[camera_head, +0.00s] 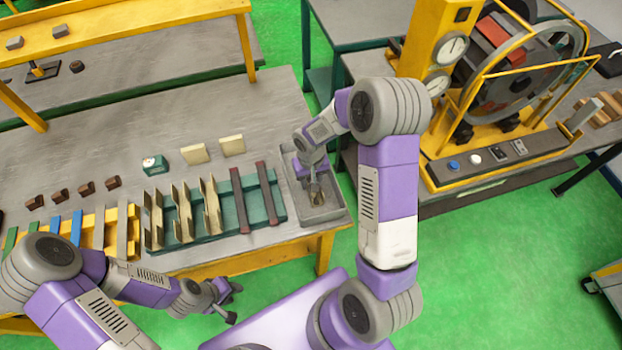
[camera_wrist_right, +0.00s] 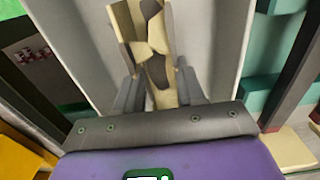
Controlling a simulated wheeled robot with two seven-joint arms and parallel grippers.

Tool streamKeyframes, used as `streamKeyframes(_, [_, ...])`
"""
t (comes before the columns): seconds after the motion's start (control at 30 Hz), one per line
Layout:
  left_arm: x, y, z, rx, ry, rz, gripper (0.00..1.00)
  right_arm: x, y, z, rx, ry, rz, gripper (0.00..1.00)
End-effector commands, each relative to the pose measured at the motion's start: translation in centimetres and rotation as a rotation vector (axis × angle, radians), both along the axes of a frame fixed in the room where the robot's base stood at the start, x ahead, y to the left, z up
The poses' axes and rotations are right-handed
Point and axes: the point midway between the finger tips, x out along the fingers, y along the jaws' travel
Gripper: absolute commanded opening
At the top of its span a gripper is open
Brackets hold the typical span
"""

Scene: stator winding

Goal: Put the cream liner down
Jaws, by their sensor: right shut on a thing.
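A cream liner (camera_wrist_right: 148,12) with dark scorched-looking patches is between the fingers of my right gripper (camera_wrist_right: 160,92). The right gripper (camera_head: 318,190) is shut on it, over the grey tray (camera_head: 338,214) at the right end of the bench. The tray's pale floor and walls surround the liner in the wrist view (camera_wrist_right: 80,50). I cannot tell whether the liner touches the tray floor. Two clean cream liners (camera_head: 193,153) (camera_head: 232,145) lie on the bench. My left gripper (camera_head: 230,302) is empty and open in front of the bench's front edge.
Left of the tray is a green rack (camera_head: 225,217) with several upright cream pieces and two dark red bars (camera_head: 268,192). A green-and-white box (camera_head: 155,166) and several brown blocks (camera_head: 86,187) sit further left. A yellow machine (camera_head: 480,150) stands right.

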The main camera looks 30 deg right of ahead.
Motion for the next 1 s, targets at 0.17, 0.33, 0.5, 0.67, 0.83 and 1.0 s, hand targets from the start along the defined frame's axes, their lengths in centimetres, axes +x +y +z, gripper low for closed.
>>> streamKeyframes(0.17, [0.0, 0.0, -0.2, 0.0, 0.0, 0.0, 0.37, 0.0, 0.0, -0.2, 0.0, 0.0, 0.0, 0.57])
streamKeyframes(0.33, [0.0, 0.0, -0.2, 0.0, 0.0, 0.0, 0.37, 0.0, 0.0, -0.2, 0.0, 0.0, 0.0, 0.64])
streamKeyframes(0.5, [0.0, 0.0, -0.1, 0.0, 0.0, 0.0, 0.37, 0.0, 0.0, -0.1, 0.0, 0.0, 0.0, 0.64])
streamKeyframes(0.67, [0.0, 0.0, 0.4, 0.0, 0.0, 0.0, 0.37, 0.1, 0.0, 1.3, -0.001, -0.005, 0.0, 0.64])
streamKeyframes(0.83, [0.0, 0.0, 0.9, 0.0, 0.0, 0.0, 0.37, 0.2, 0.0, 5.0, -0.001, -0.007, -0.001, 0.64])
streamKeyframes(1.0, [0.0, 0.0, 1.3, 0.0, 0.0, 0.0, 0.37, 0.1, 0.0, 8.6, 0.0, -0.006, 0.0, 0.64])
